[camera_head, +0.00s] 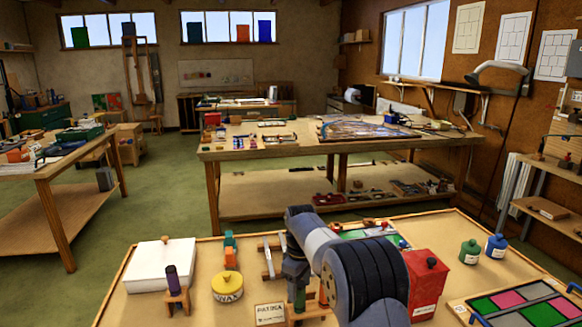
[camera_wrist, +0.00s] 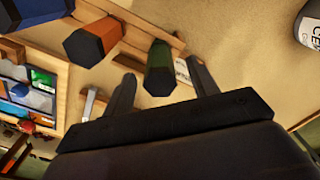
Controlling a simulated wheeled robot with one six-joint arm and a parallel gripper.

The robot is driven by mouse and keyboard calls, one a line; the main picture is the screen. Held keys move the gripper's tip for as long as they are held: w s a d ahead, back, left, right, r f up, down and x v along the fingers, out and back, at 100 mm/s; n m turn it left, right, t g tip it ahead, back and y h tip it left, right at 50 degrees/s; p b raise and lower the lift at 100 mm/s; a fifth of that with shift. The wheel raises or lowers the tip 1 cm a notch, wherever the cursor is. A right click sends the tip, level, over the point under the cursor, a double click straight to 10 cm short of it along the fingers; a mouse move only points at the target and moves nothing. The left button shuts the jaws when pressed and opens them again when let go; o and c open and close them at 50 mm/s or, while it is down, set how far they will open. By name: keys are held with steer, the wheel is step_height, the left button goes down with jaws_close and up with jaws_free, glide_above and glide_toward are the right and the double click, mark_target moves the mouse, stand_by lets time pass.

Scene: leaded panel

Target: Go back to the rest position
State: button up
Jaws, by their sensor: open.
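My gripper (camera_wrist: 162,68) is open, its two dark fingers apart in the wrist view. A green handle (camera_wrist: 158,78) stands between or just beyond the fingers; I cannot tell its depth, and no grip on it shows. It stands in a wooden rack (camera_wrist: 118,14) beside an orange handle (camera_wrist: 93,41) and a blue handle (camera_wrist: 38,8). In the head view my gripper (camera_head: 297,284) points down over the front bench, close above the green handle (camera_head: 299,301). My arm hides part of the rack there.
The bench (camera_head: 205,262) also holds a white lidded box (camera_head: 160,262), a yellow tin (camera_head: 228,289), a red box (camera_head: 430,284), green (camera_head: 469,252) and blue (camera_head: 496,246) jars, and a tray of coloured glass (camera_head: 480,305). A larger worktable (camera_head: 340,148) stands behind.

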step_height(320, 180, down, 2)
steer(key=shift+f+p, duration=0.1)
steer(key=shift+p, duration=0.25)
steer(key=shift+r+p, duration=0.5)
steer(key=shift+r, duration=0.8)
steer(key=shift+f, duration=0.1)
